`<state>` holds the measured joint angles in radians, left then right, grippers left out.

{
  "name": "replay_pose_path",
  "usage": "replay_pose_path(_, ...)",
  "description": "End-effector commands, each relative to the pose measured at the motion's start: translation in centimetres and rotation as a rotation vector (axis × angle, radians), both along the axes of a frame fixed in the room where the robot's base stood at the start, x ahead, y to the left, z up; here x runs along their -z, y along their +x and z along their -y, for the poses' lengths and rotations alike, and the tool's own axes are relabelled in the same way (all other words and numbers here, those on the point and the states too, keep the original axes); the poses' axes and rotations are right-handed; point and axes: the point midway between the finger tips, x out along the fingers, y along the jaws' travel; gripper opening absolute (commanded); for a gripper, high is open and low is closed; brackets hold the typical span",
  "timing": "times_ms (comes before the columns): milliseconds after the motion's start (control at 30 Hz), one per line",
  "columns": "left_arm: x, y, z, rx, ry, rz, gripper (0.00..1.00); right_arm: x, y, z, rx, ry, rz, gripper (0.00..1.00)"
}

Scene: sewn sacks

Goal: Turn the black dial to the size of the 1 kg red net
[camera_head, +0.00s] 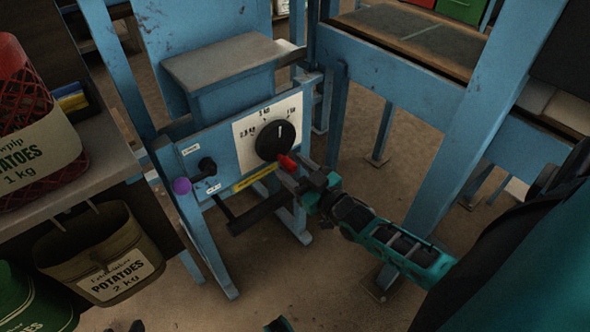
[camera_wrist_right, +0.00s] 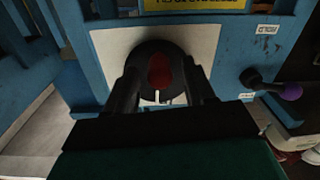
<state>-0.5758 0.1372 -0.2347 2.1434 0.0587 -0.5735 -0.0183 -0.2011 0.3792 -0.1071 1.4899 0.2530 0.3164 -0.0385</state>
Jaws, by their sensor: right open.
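The black dial (camera_head: 275,140) sits on a white scale plate on the blue machine. Its white pointer mark faces about straight up, toward the top label; the small labels are too blurred to read surely. In the right wrist view the dial (camera_wrist_right: 160,75) has a red piece at its middle. My right gripper (camera_head: 290,171) is open in front of the dial, its two black fingers (camera_wrist_right: 164,90) on either side of the red piece; contact cannot be told. The red net (camera_head: 40,130), labelled "POTATOES 1 kg", stands on the shelf at left.
A small black crank (camera_head: 206,168) and a purple knob (camera_head: 182,186) are left of the dial. A brown sack (camera_head: 100,255) labelled 2 kg hangs below the shelf, beside a green one (camera_head: 30,300). Blue frame posts (camera_head: 480,110) stand close to my right arm.

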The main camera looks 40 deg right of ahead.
Motion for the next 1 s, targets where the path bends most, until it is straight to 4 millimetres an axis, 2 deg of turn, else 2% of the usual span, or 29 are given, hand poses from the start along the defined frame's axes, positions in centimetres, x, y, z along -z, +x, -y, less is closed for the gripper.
replay_pose_path(67, -0.06, 0.05, -0.02, 0.0, -0.001, 0.002, 0.43, -0.01, -0.01, -0.01, 0.0, 0.0, 0.0, 0.49)
replay_pose_path(567, -0.1, 0.15, -0.21, -0.003, 0.003, 0.006, 0.43, -0.01, -0.04, 0.0, 0.0, 0.0, 0.001, 0.01)
replay_pose_path(1000, -0.84, 0.2, -0.32, -0.005, 0.004, 0.01, 0.43, -0.23, -0.05, -0.34, 0.001, 0.093, -0.007, 0.0)
